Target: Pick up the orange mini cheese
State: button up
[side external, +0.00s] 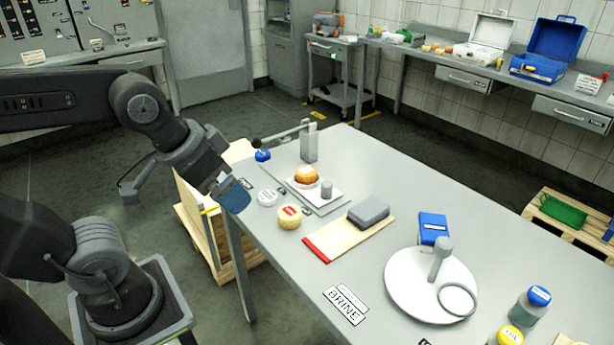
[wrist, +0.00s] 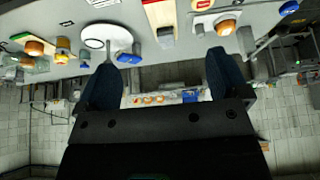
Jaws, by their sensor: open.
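The orange mini cheese (side external: 306,174) sits on a small white plate of a press-like stand near the table's far left side. It also shows in the wrist view (wrist: 224,28), at the upper right beyond the right finger. My gripper (side external: 232,192) hangs at the table's left edge, left of the cheese and apart from it. In the wrist view my gripper (wrist: 164,62) has its two dark blue fingers wide apart with no object held between them. A pale yellow cheese (side external: 289,217) with a red label stands in front of the orange one.
The stand's upright post (side external: 309,145) rises behind the cheese, and a small grey cylinder (side external: 327,189) stands beside it. A red-ended board (side external: 330,244) bears a grey block (side external: 368,212). A round white plate (side external: 405,290), a blue box (side external: 433,228) and jars (side external: 530,302) stand farther right.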

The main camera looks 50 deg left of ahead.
jog(key=w+a+r+m+g, duration=0.1)
jog(key=w+a+r+m, duration=0.15)
jog(key=w, duration=0.55)
jog(key=m+g, duration=0.5)
jog(key=m, duration=0.2)
send_over(305, 170)
notch_tip(305, 170, down, 11)
jog(key=shift+n, duration=0.25)
notch_tip(305, 170, down, 13)
jog(key=shift+r, duration=0.1)
jog(key=c, duration=1)
